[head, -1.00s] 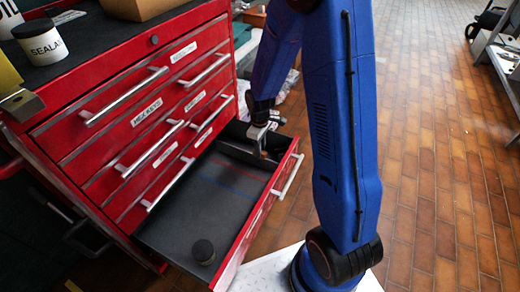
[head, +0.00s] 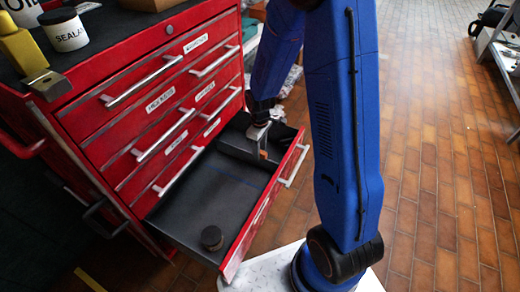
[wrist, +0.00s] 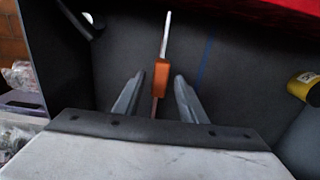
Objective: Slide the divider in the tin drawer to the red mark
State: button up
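The tin drawer (head: 190,215) is pulled out of the red cabinet. The dark divider (head: 238,151) stands across its far part, with an orange tab (wrist: 161,75) on it. In the wrist view the divider's thin pale top edge (wrist: 167,35) runs beyond the tab. My gripper (head: 262,135) reaches down at the tab. Its fingers (wrist: 160,88) stand on either side of the tab, with gaps showing. A blue line (head: 222,178) crosses the drawer floor, apart from the divider; it also shows in the wrist view (wrist: 204,62). I see no red mark now.
A dark round jar (head: 212,238) stands in the near part of the drawer. A yellow and black cylinder (wrist: 303,86) is at the wrist view's right. A white sealant tub (head: 64,31) stands on the cabinet top. Drawer floor between divider and jar is clear.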

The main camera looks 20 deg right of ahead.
jog(key=shift+r, duration=0.1)
notch_tip(320, 180, up, 17)
dwell(0.7)
jog(key=shift+r, duration=0.15)
jog(key=s+d+r+m+t, duration=0.1)
jog(key=s+r, duration=0.3)
jog(key=s, duration=0.5)
jog(key=s+d+r+m+t, duration=0.1)
jog(key=s+r+m, duration=0.3)
jog(key=s, duration=0.5)
jog(key=s+d+r+m+t, duration=0.1)
jog(key=s+r+m+t, duration=0.1)
jog(key=s+r, duration=0.4)
jog(key=s+m, duration=0.1)
jog(key=s, duration=0.2)
jog(key=shift+s+t, duration=0.3)
jog(key=shift+t, duration=0.1)
jog(key=shift+c, duration=0.4)
dwell(0.5)
